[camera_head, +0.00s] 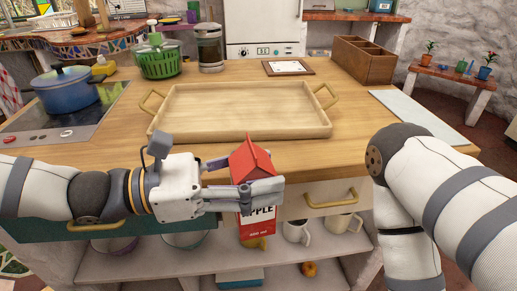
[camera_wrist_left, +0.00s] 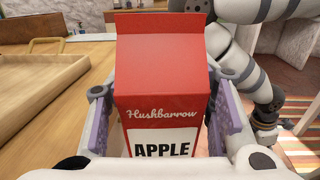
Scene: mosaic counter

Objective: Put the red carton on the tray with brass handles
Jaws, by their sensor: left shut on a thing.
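The red carton (camera_head: 252,160) has a gabled top and a white label reading "APPLE". My left gripper (camera_head: 243,190) is shut on it and holds it upright in front of the counter's front edge, by the drawer. In the left wrist view the carton (camera_wrist_left: 163,80) stands between the two purple-padded fingers (camera_wrist_left: 163,125). The wooden tray with brass handles (camera_head: 240,108) lies on the counter behind the carton, and it is empty. Part of it shows in the left wrist view (camera_wrist_left: 40,95). My right arm is at the right of the head view; its gripper is out of view.
A blue pot (camera_head: 65,90) sits on the hob at left. A green basket (camera_head: 158,60) and a glass jar (camera_head: 209,48) stand behind the tray. A wooden divided box (camera_head: 362,62) is at back right, and a pale board (camera_head: 415,112) lies right of the tray.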

